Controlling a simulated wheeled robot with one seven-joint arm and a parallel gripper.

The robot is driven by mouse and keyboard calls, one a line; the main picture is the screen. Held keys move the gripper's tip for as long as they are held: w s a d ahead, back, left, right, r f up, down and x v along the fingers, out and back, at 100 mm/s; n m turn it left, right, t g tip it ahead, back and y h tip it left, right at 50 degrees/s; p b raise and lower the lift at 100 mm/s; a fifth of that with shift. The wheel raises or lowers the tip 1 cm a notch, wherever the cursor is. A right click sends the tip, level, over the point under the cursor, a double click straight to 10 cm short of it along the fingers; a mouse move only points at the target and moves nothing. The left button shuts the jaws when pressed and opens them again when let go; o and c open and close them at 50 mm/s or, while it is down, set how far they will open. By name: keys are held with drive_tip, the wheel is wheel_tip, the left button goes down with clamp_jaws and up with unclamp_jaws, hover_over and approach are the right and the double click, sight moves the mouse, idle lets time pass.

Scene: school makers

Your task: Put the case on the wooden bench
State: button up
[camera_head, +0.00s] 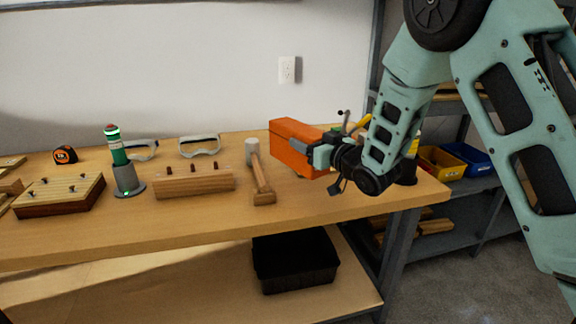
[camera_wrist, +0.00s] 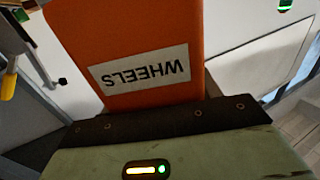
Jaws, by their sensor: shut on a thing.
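The orange case (camera_head: 296,143) is in my gripper (camera_head: 326,154) over the right end of the wooden bench (camera_head: 330,206). My gripper is shut on the case's near right end, and its jaws hide that end. In the wrist view the case (camera_wrist: 130,45) fills the upper middle, with a white label reading "WHEELS" upside down. The gripper (camera_wrist: 165,125) shows below it as a dark band. I cannot tell whether the underside of the case touches the bench top.
A mallet (camera_head: 261,172) lies just left of the case. Further left are a wooden block with pegs (camera_head: 194,181), safety glasses (camera_head: 200,147), a green signal light (camera_head: 119,158) and a tape measure (camera_head: 65,155). A black bin (camera_head: 294,262) sits on the lower shelf. The bench's front right corner is clear.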

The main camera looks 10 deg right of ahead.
wheel_tip(320, 180, down, 8)
drive_tip(key=shift+r, duration=0.15)
drive_tip(key=shift+b, duration=0.3)
drive_tip(key=shift+f, duration=0.25)
drive_tip(key=o, duration=1.3)
drive_tip(key=shift+r, duration=0.15)
